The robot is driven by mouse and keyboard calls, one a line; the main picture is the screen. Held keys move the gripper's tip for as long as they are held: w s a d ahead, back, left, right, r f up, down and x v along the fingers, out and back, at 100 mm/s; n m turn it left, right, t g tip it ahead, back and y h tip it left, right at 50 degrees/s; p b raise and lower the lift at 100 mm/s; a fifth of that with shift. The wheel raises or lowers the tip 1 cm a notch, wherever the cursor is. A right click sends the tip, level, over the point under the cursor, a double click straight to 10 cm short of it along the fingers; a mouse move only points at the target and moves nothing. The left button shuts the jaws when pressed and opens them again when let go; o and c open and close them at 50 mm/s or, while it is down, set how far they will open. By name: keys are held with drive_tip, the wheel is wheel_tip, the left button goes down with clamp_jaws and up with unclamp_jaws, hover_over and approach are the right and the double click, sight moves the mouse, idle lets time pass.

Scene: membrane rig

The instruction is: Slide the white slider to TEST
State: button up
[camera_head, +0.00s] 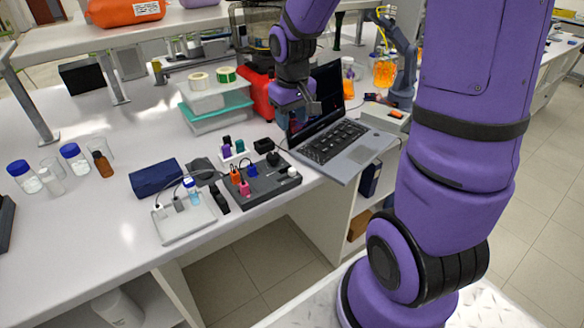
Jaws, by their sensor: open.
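The dark grey rig (265,189) lies near the front edge of the bench, with orange, pink and blue parts on top. A small white piece (292,172) sits at its right end and may be the white slider; it is too small to be sure. The TEST marking cannot be read. My gripper (300,112) is open and empty, above and behind the rig, by the left edge of the laptop screen. It is apart from the rig.
An open laptop (335,141) stands right of the rig. A clear tray (184,218) and a blue case (156,178) are to its left. Stacked boxes (221,113) stand behind. Bottles and vials are at the far left. The front-left bench top is clear.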

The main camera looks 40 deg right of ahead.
drive_tip(key=g, duration=0.1)
hover_over(292, 169)
wheel_tip(292, 169, down, 7)
drive_tip(key=shift+y, duration=0.3)
wheel_tip(292, 169, down, 11)
drive_tip(key=shift+f, duration=0.1)
drive_tip(key=shift+c, duration=0.2)
